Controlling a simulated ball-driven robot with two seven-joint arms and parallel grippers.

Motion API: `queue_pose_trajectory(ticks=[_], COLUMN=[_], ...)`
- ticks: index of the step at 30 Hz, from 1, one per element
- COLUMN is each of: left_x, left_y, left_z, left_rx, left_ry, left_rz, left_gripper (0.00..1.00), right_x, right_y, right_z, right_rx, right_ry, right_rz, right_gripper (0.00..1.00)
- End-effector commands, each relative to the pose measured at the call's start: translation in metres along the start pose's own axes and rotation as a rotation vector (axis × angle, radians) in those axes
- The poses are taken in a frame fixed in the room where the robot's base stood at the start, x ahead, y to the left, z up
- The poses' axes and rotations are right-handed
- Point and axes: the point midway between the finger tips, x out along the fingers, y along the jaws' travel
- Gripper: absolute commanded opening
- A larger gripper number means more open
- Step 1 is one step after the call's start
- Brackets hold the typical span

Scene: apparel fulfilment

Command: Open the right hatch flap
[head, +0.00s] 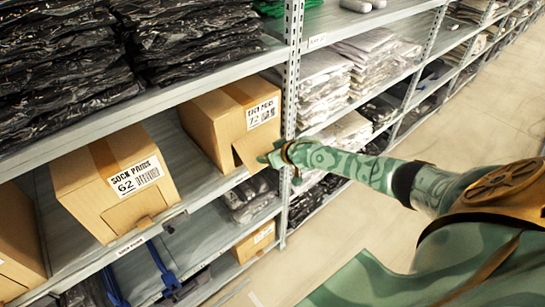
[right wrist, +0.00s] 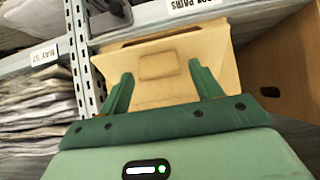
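The right cardboard box (head: 227,125) sits on the middle shelf beside the upright post, with a white label on its front. Its hatch flap (head: 252,150) stands at the lower front, next to my right gripper (head: 277,158). In the right wrist view, my right gripper (right wrist: 162,88) has its two green fingers spread apart, in front of a tan cardboard panel (right wrist: 160,67). I cannot tell whether the fingers touch the panel. My left gripper is not in view.
A perforated metal post (head: 291,75) stands just right of the right box. Dark packed bags (head: 65,55) fill the upper shelf. Folded pale garments (head: 375,50) lie in the bay to the right. The aisle floor (head: 480,120) is clear.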

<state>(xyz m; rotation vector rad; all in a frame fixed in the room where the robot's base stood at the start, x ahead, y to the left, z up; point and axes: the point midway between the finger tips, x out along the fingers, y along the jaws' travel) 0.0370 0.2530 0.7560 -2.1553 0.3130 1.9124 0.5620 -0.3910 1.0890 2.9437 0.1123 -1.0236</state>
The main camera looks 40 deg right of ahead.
Motion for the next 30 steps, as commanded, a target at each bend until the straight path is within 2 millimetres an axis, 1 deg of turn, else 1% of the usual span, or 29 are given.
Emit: queue_pose_trajectory(ticks=[1,7,11,14,17,18,24,27,30], left_x=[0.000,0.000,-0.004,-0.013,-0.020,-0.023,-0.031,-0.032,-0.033], left_y=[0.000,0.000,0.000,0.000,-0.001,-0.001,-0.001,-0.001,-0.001], left_z=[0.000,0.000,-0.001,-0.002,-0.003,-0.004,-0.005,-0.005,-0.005], left_rx=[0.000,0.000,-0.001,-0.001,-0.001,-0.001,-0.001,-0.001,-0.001], left_ry=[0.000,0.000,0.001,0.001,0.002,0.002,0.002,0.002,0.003], left_rz=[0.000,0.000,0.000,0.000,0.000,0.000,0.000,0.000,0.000], left_gripper=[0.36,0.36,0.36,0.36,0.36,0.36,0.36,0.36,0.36], right_x=[0.000,0.000,-0.008,-0.026,-0.051,-0.062,-0.116,-0.137,-0.151], right_y=[-0.001,-0.001,-0.001,-0.002,-0.001,-0.002,-0.001,-0.001,-0.001], right_z=[0.003,0.006,0.007,0.006,0.006,0.005,0.005,0.004,0.004], right_rx=[-0.001,-0.002,-0.003,-0.004,-0.006,-0.006,-0.006,-0.006,-0.004], right_ry=[-0.005,-0.011,-0.015,-0.015,-0.016,-0.014,-0.014,-0.013,-0.012], right_rz=[-0.001,-0.001,-0.002,-0.002,-0.002,-0.003,-0.001,-0.001,-0.001], right_gripper=[0.64,0.64,0.64,0.64,0.64,0.64,0.64,0.64,0.64])
